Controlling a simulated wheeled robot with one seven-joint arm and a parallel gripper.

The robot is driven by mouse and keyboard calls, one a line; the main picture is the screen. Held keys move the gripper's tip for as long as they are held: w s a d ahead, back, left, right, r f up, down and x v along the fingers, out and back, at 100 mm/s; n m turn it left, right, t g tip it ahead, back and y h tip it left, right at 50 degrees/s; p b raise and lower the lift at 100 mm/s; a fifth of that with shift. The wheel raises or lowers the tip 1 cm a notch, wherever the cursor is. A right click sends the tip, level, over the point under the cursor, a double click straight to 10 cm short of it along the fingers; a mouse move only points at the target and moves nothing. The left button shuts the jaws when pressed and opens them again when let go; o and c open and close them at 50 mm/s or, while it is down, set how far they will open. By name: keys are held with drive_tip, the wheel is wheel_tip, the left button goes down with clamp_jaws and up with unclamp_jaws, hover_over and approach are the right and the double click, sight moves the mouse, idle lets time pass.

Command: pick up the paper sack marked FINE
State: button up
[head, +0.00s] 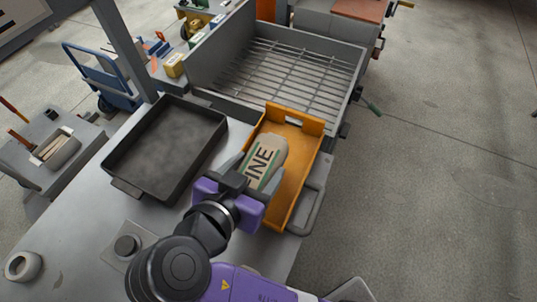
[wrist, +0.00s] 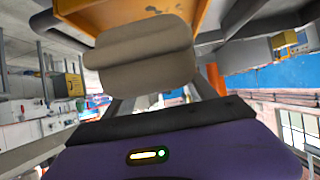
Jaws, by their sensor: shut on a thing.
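The paper sack marked FINE (head: 264,160) is pale tan with green and black print. In the head view it is over the orange tray (head: 297,187), near the tray's left side. My gripper (head: 252,168), purple with grey fingers, is shut on the sack's near part. In the wrist view the sack (wrist: 142,55) fills the space beyond the fingers, with an orange tray wall (wrist: 190,12) behind it. The fingers hide part of the sack's sides. I cannot tell whether the sack still touches the tray floor.
A black shallow tray (head: 167,145) lies on the grey bench left of my gripper. A slatted metal bed with side walls (head: 290,75) stands behind the orange tray. Open floor lies to the right.

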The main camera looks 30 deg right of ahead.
sight(253, 174)
drive_tip(key=shift+p+v, duration=0.4)
drive_tip(key=shift+v, duration=0.4)
drive_tip(key=p+v, duration=0.2)
drive_tip(key=p, duration=0.1)
drive_tip(key=shift+a+p, duration=0.1)
drive_tip(key=shift+p, duration=0.2)
